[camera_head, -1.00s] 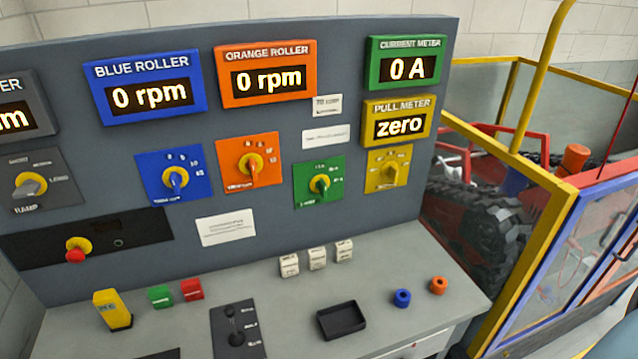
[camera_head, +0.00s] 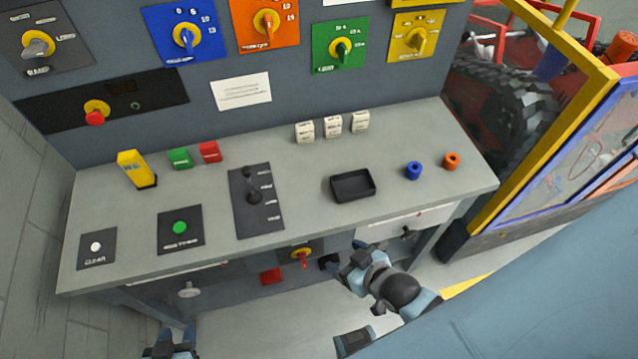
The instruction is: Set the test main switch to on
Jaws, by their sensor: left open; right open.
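No label reading "test main switch" is legible. A red rotary handle on a yellow disc (camera_head: 302,254) sits on the dark front below the desk top; its lettering is too small to read. A red mushroom button on a yellow collar (camera_head: 96,113) is on the black strip of the upright panel. My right gripper (camera_head: 345,263) is open and empty in front of the desk, to the right of the red handle and apart from it. My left gripper (camera_head: 170,345) is at the bottom edge, left of the handle, partly cut off, open and empty.
A yellow-framed enclosure (camera_head: 545,140) stands to the right.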

